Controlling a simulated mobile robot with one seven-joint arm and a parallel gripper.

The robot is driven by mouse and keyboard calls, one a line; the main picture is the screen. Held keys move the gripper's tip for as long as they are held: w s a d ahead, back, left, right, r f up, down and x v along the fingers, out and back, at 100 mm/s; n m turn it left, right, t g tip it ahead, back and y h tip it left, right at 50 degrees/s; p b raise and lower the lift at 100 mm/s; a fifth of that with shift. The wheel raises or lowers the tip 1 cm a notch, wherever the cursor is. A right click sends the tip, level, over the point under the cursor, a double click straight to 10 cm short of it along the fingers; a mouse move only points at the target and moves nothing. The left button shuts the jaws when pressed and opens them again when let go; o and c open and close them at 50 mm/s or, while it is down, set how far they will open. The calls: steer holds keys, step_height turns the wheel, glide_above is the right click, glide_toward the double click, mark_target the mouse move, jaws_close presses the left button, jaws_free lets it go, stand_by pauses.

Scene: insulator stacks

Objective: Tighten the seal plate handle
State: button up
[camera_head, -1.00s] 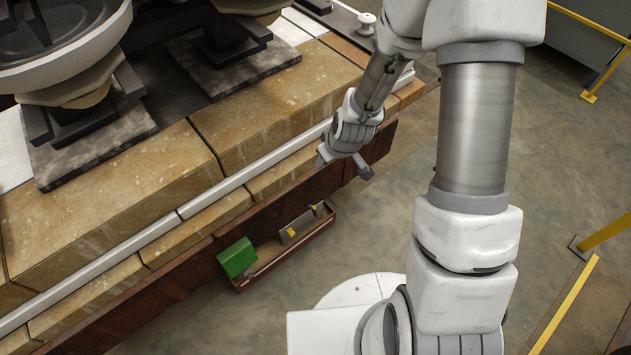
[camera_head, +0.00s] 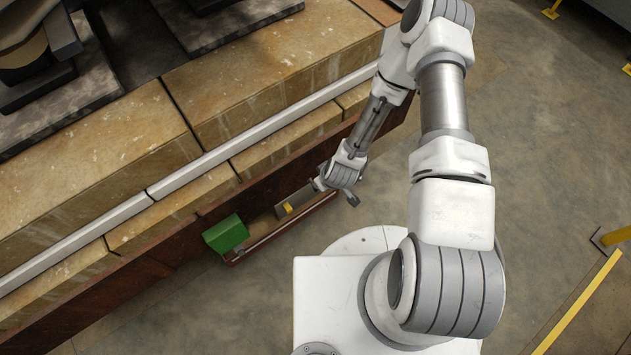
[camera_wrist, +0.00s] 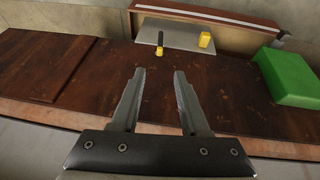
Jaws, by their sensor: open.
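A grey plate (camera_wrist: 188,30) stands at the back of the brown ledge in the wrist view. It carries a small upright black-and-yellow handle (camera_wrist: 160,44) and a yellow block (camera_wrist: 206,41) to its right. My gripper (camera_wrist: 160,72) is open and empty, its two fingers pointing toward the handle, which appears between and beyond the fingertips, apart from them. In the head view my gripper (camera_head: 334,192) hangs just right of the plate (camera_head: 297,198) and partly covers that end. The yellow block shows there (camera_head: 288,208); the handle is hidden.
A green box (camera_head: 226,233) sits at the left end of the low brown ledge; it also shows at the right in the wrist view (camera_wrist: 288,76). The stone-block wall (camera_head: 120,165) with a pale rail rises behind. Open floor (camera_head: 540,120) lies to the right.

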steer(key=b+x, duration=0.6)
steer(key=x, duration=1)
steer(key=shift+w+f, duration=0.1)
steer(key=shift+f, duration=0.15)
steer(key=shift+c, duration=0.3)
jaws_close()
